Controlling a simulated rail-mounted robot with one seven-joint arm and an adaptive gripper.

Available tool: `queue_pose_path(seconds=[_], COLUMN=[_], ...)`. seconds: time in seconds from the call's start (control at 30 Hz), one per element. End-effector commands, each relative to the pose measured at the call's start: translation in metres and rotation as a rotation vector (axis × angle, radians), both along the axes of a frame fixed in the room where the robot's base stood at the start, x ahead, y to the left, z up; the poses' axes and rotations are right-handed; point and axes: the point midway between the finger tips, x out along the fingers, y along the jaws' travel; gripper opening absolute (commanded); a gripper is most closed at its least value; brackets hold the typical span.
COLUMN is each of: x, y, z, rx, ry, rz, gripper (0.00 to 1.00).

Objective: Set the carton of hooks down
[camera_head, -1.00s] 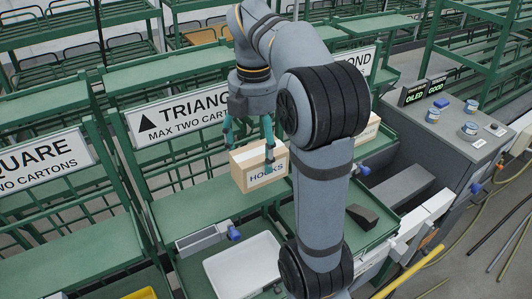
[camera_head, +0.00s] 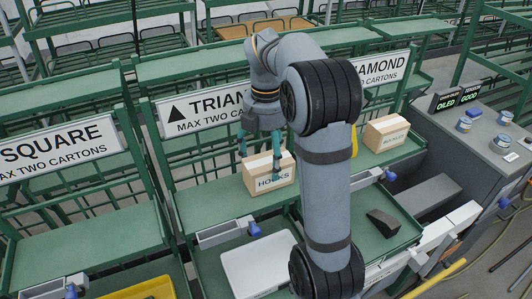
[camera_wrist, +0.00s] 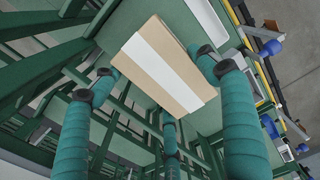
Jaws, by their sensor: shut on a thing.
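The carton of hooks (camera_head: 262,184) is a tan box with a white tape strip and "HOOKS" on its front. It is upright over the green shelf (camera_head: 200,200) of the bay under the TRIANGLE sign (camera_head: 205,108). My gripper (camera_head: 259,162) is shut on it from above, with teal fingers at its sides. In the wrist view the carton (camera_wrist: 150,62) shows its taped top between the teal fingers (camera_wrist: 165,100). Its base looks at or very near the shelf; I cannot tell whether it touches.
A second carton (camera_head: 386,134) stands to the right below the DIAMOND sign (camera_head: 380,71). A white tray (camera_head: 255,265) and a dark wedge-shaped piece (camera_head: 382,223) lie in front. The SQUARE sign (camera_head: 60,145) is at left. Green shelf left of the carton is bare.

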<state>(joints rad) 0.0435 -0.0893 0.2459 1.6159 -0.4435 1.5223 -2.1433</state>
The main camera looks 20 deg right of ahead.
Motion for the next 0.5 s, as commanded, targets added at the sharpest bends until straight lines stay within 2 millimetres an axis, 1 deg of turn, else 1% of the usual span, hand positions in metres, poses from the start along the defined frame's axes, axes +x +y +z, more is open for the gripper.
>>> queue_pose_path(seconds=[0.13, 0.27, 0.3, 0.5], x=[0.0008, 0.0006, -0.0001, -0.0001], y=[0.0, 0.0, 0.0, 0.0], z=[0.0021, -0.001, -0.0029, -0.0021], rx=[0.001, 0.001, 0.0, 0.0], ry=[-0.005, -0.004, 0.0, 0.0], rz=[0.0, 0.0, 0.0, 0.0], gripper=[0.16, 0.16, 0.74, 0.86])
